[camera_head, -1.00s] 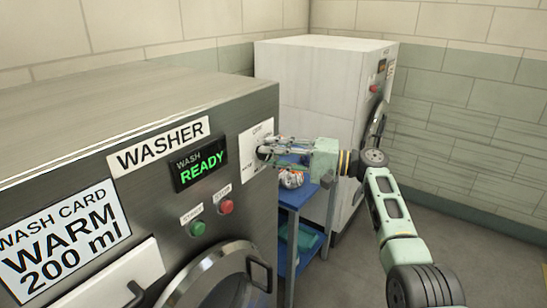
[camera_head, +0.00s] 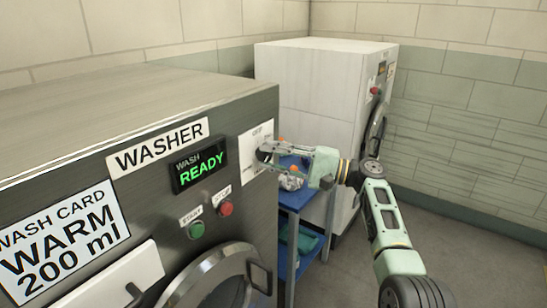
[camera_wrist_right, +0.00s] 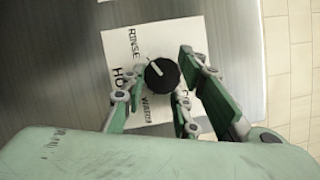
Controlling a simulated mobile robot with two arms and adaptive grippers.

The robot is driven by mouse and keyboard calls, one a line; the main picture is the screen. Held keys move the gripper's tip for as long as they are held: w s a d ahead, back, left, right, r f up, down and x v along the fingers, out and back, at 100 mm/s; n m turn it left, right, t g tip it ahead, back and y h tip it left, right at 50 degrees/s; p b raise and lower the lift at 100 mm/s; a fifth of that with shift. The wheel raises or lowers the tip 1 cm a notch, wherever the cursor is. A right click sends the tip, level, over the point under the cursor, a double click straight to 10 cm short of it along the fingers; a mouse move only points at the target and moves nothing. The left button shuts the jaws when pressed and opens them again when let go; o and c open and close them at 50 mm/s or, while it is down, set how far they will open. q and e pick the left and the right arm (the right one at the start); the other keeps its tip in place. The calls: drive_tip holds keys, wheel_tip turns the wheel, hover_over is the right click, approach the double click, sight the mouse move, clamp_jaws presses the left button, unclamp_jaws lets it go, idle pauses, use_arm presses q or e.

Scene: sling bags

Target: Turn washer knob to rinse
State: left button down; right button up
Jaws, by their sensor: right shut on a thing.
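The washer (camera_head: 100,110) fills the left of the head view, with a green READY display (camera_head: 202,163). In the right wrist view its black knob (camera_wrist_right: 163,76) sits on a white dial card (camera_wrist_right: 178,40) with RINSE, HOT and WARM printed on it. My left gripper is not in view.
Green (camera_head: 196,230) and red (camera_head: 226,208) buttons sit left of the card, above the round door (camera_head: 215,280). A blue cart (camera_head: 291,200) with items stands between the washer and a white machine (camera_head: 325,85). Open floor lies at right.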

drive_tip(key=o, duration=1)
drive_tip(key=shift+s+a+f, duration=0.1)
drive_tip(key=shift+s+f, duration=0.05)
drive_tip(key=shift+f, duration=0.45)
drive_tip(key=shift+c, duration=0.2)
drive_tip(key=shift+r, duration=0.1)
drive_tip(key=shift+r, duration=0.25)
drive_tip(key=v, duration=1.2)
drive_tip(key=shift+f, duration=0.1)
